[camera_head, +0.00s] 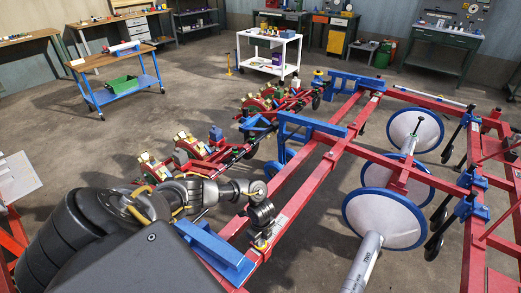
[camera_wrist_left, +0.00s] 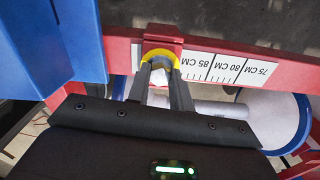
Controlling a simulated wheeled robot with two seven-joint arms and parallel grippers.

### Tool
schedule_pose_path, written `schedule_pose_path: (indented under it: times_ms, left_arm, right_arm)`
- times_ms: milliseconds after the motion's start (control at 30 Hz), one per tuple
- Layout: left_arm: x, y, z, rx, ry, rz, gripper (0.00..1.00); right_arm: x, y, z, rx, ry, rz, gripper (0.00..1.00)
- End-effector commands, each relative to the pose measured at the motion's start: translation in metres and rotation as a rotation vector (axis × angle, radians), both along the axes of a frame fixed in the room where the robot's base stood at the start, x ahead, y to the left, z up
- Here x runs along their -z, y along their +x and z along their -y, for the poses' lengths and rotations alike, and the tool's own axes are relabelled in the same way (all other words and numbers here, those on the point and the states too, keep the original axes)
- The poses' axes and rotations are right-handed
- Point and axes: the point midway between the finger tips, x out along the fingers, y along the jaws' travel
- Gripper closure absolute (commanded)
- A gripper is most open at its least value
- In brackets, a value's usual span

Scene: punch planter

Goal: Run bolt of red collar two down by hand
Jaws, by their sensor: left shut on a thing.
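My left gripper (camera_head: 262,236) reaches down over the near red beam. In the left wrist view its two dark fingers (camera_wrist_left: 161,68) are shut on a small bolt, mostly hidden between the fingertips. A yellow ring (camera_wrist_left: 162,42) surrounds the grip point. A red collar-like block (camera_wrist_left: 160,28) shows just beyond the ring, on the red beam (camera_wrist_left: 117,47). Which numbered collar it is cannot be read. My right gripper is not in view.
A white scale strip (camera_wrist_left: 228,68) marked 75, 80 and 85 CM lies beside the grip point. A blue bracket (camera_head: 219,250) stands close on the left. White discs with blue rims (camera_head: 385,218) hang beyond the beam. Planter units (camera_head: 190,150) stand behind.

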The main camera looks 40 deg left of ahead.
Motion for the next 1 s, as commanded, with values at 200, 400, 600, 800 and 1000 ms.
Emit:
schedule_pose_path:
  times_ms: [200,400,600,800,1000]
  left_arm:
    - [0.002,0.000,-0.001,0.206,0.001,0.000,1.00]
    - [0.002,0.000,-0.001,0.397,0.001,0.000,1.00]
    - [0.003,0.000,-0.001,0.585,0.001,0.001,1.00]
    - [0.003,0.000,-0.001,0.754,0.002,0.000,1.00]
    - [0.002,0.000,-0.001,0.887,0.001,-0.001,1.00]
  right_arm:
    - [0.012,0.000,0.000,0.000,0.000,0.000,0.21]
    - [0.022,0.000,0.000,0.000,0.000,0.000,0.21]
    - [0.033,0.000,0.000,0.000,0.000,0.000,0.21]
    - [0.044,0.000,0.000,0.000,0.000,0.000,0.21]
    - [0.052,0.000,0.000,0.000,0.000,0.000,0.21]
